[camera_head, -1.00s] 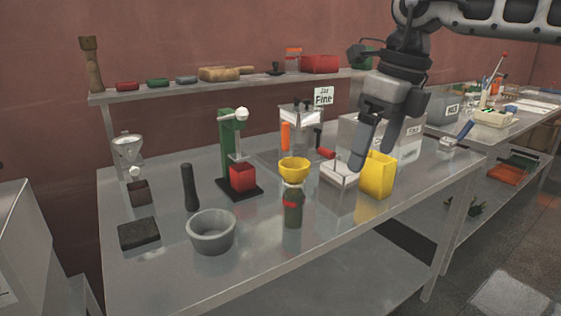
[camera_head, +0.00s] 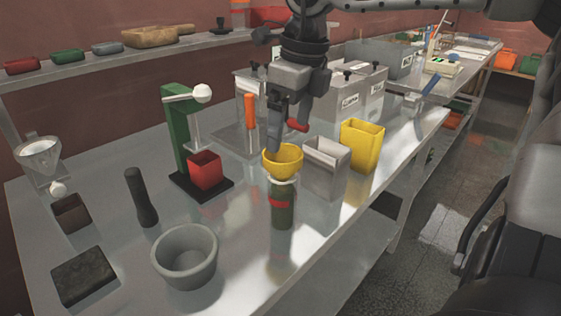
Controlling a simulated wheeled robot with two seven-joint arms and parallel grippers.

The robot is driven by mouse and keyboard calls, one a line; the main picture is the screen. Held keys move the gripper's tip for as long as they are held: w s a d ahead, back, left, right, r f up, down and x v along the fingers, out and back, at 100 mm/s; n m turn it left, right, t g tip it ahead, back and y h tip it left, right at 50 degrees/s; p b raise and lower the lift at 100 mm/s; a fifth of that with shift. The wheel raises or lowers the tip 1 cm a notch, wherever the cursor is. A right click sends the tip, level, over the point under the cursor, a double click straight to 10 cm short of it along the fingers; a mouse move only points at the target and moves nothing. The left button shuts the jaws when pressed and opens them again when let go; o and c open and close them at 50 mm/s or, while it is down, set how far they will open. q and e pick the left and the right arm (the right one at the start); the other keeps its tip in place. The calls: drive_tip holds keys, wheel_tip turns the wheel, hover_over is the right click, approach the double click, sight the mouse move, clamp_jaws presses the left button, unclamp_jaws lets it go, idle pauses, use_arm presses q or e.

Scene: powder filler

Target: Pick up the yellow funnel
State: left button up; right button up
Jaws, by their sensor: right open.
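My right gripper (camera_head: 286,140) comes down from above, just behind and over the funnel. Its fingers point downward and one fingertip reaches the funnel's back rim in the picture. I cannot tell whether it touches. The gripper is open and holds nothing. My left gripper is not in view.
A grey bin (camera_head: 326,164) and a yellow bin (camera_head: 361,146) stand close on the right. A green press (camera_head: 181,139) with a red cup (camera_head: 205,170) stands to the left. A grey bowl (camera_head: 185,255) is at front left.

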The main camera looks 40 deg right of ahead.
sight(283, 153)
drive_tip(key=f, duration=0.3)
drive_tip(key=shift+w+a+f, duration=0.15)
drive_tip(key=shift+w+f, duration=0.15)
drive_tip(key=shift+w+a+f+p, duration=0.1)
drive_tip(key=shift+a+f+p, duration=0.1)
drive_tip(key=shift+f, duration=0.7)
drive_tip(key=shift+w+a+f+p, duration=0.1)
drive_tip(key=shift+f+p, duration=0.15)
drive_tip(key=shift+f, duration=0.65)
drive_tip(key=shift+w+a+f+p, duration=0.1)
drive_tip(key=shift+f+p, duration=0.1)
drive_tip(key=shift+f, duration=0.7)
drive_tip(key=shift+c, duration=0.3)
drive_tip(key=c, duration=1)
